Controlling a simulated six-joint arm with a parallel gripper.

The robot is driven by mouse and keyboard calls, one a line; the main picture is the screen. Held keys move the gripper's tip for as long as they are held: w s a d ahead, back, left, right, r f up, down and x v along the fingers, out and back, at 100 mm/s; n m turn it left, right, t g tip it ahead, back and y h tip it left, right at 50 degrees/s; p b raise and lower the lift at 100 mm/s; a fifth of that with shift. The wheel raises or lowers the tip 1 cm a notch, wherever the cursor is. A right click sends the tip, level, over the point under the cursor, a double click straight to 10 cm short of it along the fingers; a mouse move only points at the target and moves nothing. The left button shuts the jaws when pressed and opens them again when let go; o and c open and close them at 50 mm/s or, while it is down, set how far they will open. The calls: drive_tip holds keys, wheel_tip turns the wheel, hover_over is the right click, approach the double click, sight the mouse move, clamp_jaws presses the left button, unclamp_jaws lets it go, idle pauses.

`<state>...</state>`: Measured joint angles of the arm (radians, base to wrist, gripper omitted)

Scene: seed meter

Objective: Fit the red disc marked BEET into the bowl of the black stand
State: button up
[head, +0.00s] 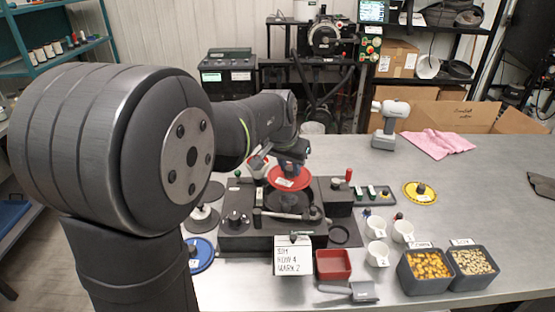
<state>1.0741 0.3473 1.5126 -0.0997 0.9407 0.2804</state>
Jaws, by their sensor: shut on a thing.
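The red disc (284,184) is held a little above the black stand (240,241), slightly tilted, with a pale label on its face. My gripper (291,162) is shut on the disc from above; its fingertips are small and partly hidden by the wrist. The round dark bowl (312,213) of the stand lies just below and to the right of the disc, which covers its far side. I cannot tell whether the disc touches the bowl's rim. The lettering on the disc is too small to read.
A blue disc (203,255) lies left of the stand, a yellow disc (420,193) to its right. A card (293,257), a red tray (333,264), a scoop (350,292), white cups (377,254) and two seed bins (425,287) (472,284) stand in front.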

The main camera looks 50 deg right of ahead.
sight(288, 178)
drive_tip(key=shift+f, duration=2.8)
drive_tip(key=shift+f, duration=0.45)
drive_tip(key=shift+f, duration=0.25)
drive_tip(key=shift+f, duration=0.55)
drive_tip(key=o, duration=1.3)
drive_tip(key=shift+o, duration=0.2)
drive_tip(key=shift+r, duration=3)
drive_tip(key=shift+f, duration=0.15)
